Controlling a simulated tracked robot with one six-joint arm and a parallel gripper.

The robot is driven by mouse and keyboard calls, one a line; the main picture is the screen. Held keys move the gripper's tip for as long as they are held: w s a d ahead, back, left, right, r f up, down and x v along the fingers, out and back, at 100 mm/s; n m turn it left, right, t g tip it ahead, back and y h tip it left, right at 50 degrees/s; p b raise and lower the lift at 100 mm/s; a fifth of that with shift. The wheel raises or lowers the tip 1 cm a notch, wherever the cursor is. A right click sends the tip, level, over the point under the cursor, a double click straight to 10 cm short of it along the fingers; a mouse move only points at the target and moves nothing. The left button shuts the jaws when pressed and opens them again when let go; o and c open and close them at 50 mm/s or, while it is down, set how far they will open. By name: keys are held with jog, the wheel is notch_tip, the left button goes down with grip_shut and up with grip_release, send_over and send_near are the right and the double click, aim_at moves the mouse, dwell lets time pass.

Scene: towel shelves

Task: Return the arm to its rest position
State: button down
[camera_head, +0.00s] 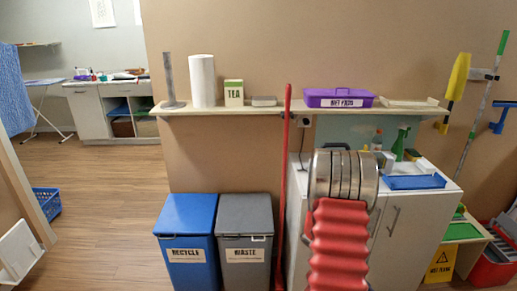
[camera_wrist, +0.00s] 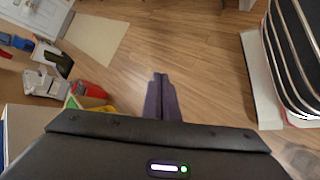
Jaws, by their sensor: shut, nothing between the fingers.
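My gripper (camera_wrist: 160,95) shows in the wrist view as two dark purple fingers side by side. They are shut with nothing between them, over bare wooden floor. In the head view my arm, with a silver ringed joint and a red ribbed sleeve, rises at the lower middle in front of the white cabinet (camera_head: 415,210). My gripper cannot be made out in the head view.
A wall shelf (camera_head: 230,110) carries a paper roll (camera_head: 202,82), a TEA box (camera_head: 233,93) and a purple box (camera_head: 339,98). A blue recycle bin (camera_head: 187,240) and grey waste bin (camera_head: 245,240) stand below. Open floor (camera_head: 110,190) lies left.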

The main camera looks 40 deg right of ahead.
jog(key=w+a+r+t+y, duration=0.15)
jog(key=w+a+r, duration=0.3)
jog(key=a, duration=0.45)
jog(key=w+a+r+t, duration=0.3)
jog(key=a+r, duration=0.3)
jog(key=a, duration=0.3)
jog(key=w+a+r+t+y, duration=0.1)
jog(key=w+a+r+t, duration=0.3)
jog(key=a, duration=0.5)
jog(key=a+r+n+t+y, duration=0.1)
jog(key=a+r+n+t, duration=0.1)
jog(key=a+r, duration=0.5)
jog(key=s+a+r+n+t+y, duration=0.1)
jog(key=a+r+n+t, duration=0.1)
jog(key=a+r, duration=0.5)
jog(key=a+t, duration=0.1)
jog(key=a, duration=0.4)
jog(key=shift+s+r+t, duration=0.25)
jog(key=shift+s+t, duration=0.05)
jog(key=shift+t, duration=0.05)
